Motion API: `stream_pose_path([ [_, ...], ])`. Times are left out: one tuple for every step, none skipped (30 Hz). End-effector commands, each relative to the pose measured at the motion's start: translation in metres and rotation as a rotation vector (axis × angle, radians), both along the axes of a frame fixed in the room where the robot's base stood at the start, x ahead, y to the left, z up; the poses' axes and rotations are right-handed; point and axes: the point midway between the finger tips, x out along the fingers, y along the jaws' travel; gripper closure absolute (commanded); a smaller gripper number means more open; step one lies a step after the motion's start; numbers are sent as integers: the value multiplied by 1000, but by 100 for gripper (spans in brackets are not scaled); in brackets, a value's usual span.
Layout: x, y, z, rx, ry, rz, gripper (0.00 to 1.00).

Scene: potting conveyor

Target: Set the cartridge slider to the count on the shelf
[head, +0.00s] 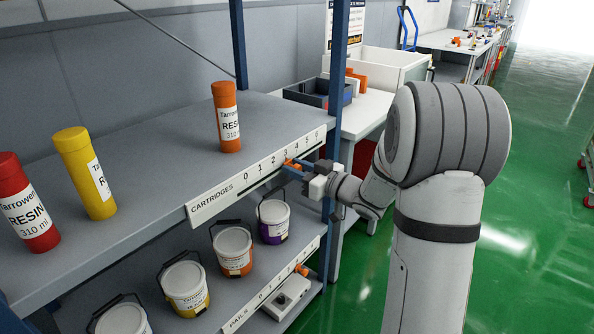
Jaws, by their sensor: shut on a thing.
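The cartridge slider (289,163) is a small orange piece on the white CARTRIDGES scale (208,204) along the upper shelf's front edge. It sits near the 3; my gripper partly hides it, so its exact mark is hard to tell. My gripper (297,168) is shut on the slider, reaching in from the right. On the upper shelf (165,145) stand three cartridges in view: a red one (27,203) cut off at the left edge, a yellow one (85,172) and an orange one (227,117).
The lower shelf holds several lidded pails, including a purple one (274,221), and a PAILS scale with its own orange slider (301,269). A blue rack post (337,80) stands close to my gripper. A white bench (364,112) with bins is behind. Green floor is open at right.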

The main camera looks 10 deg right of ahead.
Motion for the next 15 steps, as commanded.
stream_pose_path([
  [0, 0, 1, 0, -3, 0, 100],
  [0, 1, 1, 0, -3, 1, 100],
  [0, 1, 1, 0, -3, 1, 100],
  [0, 2, 1, 0, -3, 2, 100],
  [0, 2, 1, 0, -3, 3, 100],
  [0, 2, 1, 0, -3, 4, 71],
  [0, 3, 1, 1, -2, 4, 68],
  [0, 3, 1, 0, -1, 5, 66],
  [0, 4, 1, 0, -1, 6, 63],
  [0, 4, 1, 0, -1, 6, 60],
  [0, 4, 1, 0, -1, 7, 58],
  [0, 4, 0, 0, -1, 7, 57],
  [0, 4, 0, 0, -1, 7, 57],
  [0, 5, 0, 0, -1, 8, 57],
  [0, 5, 0, -1, -1, 8, 57],
])
